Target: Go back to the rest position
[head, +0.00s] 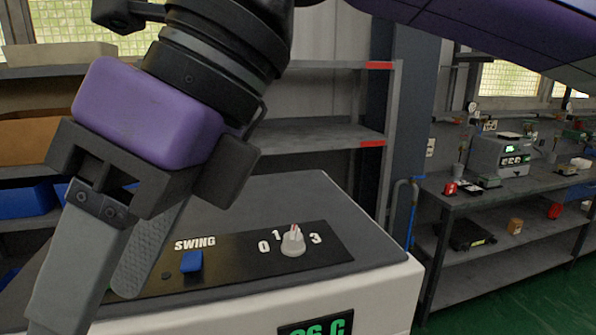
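My gripper (90,298) hangs at the left, in front of and over the left part of a white machine (370,300) with a dark top panel. Its two grey fingers stand apart, with nothing visible between them. The panel carries the word SWING, a blue switch (191,261) and a pale knob (293,241) with a red mark near its top. The figures 0, 1 and 3 show around the knob. The gripper is apart from the knob and left of the switch. The gripper hides the panel's left end.
A grey shelf rack (310,137) with a brown box (30,140) and blue bins (25,200) stands behind the machine. A workbench (475,195) with instruments is at the right. Green floor (535,300) is open at the lower right. My purple arm crosses the top.

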